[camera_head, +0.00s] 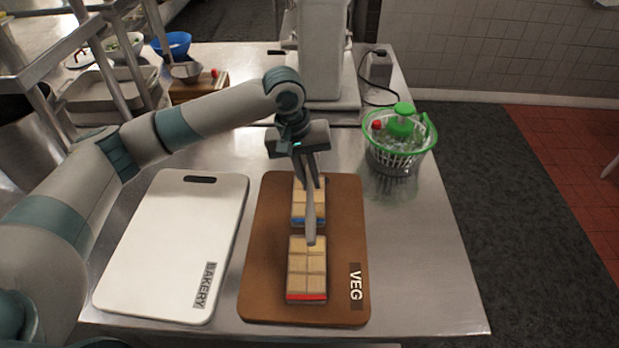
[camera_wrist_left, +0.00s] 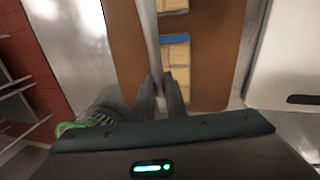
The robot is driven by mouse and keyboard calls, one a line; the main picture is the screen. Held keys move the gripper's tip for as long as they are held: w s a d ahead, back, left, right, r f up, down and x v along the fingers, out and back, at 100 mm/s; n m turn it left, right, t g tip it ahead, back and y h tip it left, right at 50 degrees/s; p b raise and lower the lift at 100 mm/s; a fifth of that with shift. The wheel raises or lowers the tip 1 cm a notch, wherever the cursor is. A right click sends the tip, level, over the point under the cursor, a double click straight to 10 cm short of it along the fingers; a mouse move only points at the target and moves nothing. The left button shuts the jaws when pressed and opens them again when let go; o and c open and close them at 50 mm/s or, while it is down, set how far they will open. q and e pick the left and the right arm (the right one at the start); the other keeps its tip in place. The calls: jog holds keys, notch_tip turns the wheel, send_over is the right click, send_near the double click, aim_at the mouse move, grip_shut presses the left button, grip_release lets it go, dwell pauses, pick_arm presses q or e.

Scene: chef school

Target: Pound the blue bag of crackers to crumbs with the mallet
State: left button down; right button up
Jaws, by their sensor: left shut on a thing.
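The blue bag of crackers (camera_head: 298,210), tan blocks with a blue strip at its near end, lies on the brown VEG cutting board (camera_head: 260,250). My left gripper and the grey rod in front hide part of it. It also shows in the left wrist view (camera_wrist_left: 178,68). A bag with a red strip (camera_head: 307,270) lies nearer on the same board. My left gripper (camera_head: 306,180) is above the blue bag, shut on a slim grey rod that looks like the mallet (camera_wrist_left: 149,30). Its head cannot be made out clearly. My right gripper is in neither view.
A white BAKERY board (camera_head: 170,240) lies left of the brown board, empty. A green-rimmed salad spinner (camera_head: 400,140) stands at the right. A tall grey appliance (camera_head: 325,50) stands behind. Bare steel table (camera_head: 425,260) is free at right.

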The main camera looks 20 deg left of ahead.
pick_arm(q)
jog(key=shift+f+b, duration=0.45)
jog(key=shift+f, duration=0.15)
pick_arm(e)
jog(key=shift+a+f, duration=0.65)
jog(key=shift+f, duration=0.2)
pick_arm(q)
jog(key=shift+f, duration=0.1)
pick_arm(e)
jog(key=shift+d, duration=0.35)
pick_arm(q)
jog(key=shift+f, duration=1.6)
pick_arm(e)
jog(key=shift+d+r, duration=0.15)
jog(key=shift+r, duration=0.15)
pick_arm(q)
jog(key=shift+f+p, duration=0.15)
jog(key=shift+p, duration=0.15)
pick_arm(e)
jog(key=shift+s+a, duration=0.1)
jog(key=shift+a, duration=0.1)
